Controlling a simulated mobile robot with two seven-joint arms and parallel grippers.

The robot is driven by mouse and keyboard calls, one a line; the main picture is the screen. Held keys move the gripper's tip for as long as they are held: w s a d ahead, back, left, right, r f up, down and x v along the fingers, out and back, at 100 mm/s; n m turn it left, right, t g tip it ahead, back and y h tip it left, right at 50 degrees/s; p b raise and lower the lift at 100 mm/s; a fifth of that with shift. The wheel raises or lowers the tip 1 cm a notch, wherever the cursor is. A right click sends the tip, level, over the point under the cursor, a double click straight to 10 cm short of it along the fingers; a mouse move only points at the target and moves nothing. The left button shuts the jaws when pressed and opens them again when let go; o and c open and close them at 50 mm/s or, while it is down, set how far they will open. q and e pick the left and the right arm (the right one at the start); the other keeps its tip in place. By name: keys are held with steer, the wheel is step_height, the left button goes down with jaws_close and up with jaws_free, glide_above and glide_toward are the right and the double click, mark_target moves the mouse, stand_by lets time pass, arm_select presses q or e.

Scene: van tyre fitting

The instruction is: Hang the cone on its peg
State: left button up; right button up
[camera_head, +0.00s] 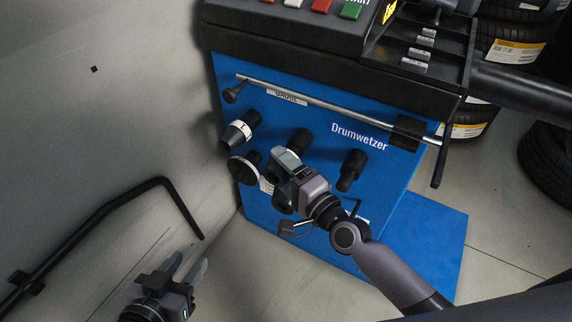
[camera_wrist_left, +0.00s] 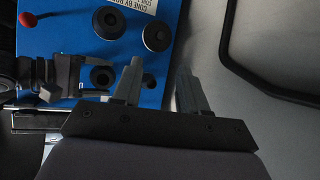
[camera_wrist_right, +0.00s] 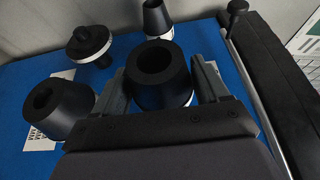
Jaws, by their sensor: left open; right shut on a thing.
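My right gripper (camera_head: 284,162) is at the blue cabinet side, shut on a black cone (camera_wrist_right: 172,96). In the right wrist view the cone sits between the fingers, its round hole facing the camera and a pale band at its far edge. Whether a peg is inside it is hidden. A second wide black cone (camera_wrist_right: 58,112), a flanged black piece (camera_wrist_right: 88,44) and a small cone with a white band (camera_wrist_right: 157,20) are on the panel around it. My left gripper (camera_head: 187,268) is open and empty, low and left of the cabinet.
A black stepped piece (camera_head: 352,168) projects from the panel right of my right gripper. A metal rod (camera_head: 330,108) runs across the panel above. A bent black tube (camera_head: 150,187) lies to the left. Tyres (camera_head: 510,50) are stacked at upper right.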

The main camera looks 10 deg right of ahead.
steer(key=shift+s+a+r, duration=0.35)
steer(key=shift+a+r, duration=0.05)
steer(key=shift+a, duration=0.2)
arm_select(q)
steer(key=shift+s+p, duration=0.15)
steer(key=shift+p, duration=0.3)
arm_select(e)
steer(key=shift+s+a+f, duration=0.1)
steer(key=shift+s+a, duration=0.1)
steer(key=shift+s, duration=0.2)
arm_select(q)
steer(key=shift+s+f, duration=0.1)
steer(key=shift+f, duration=0.05)
steer(key=shift+a, duration=0.1)
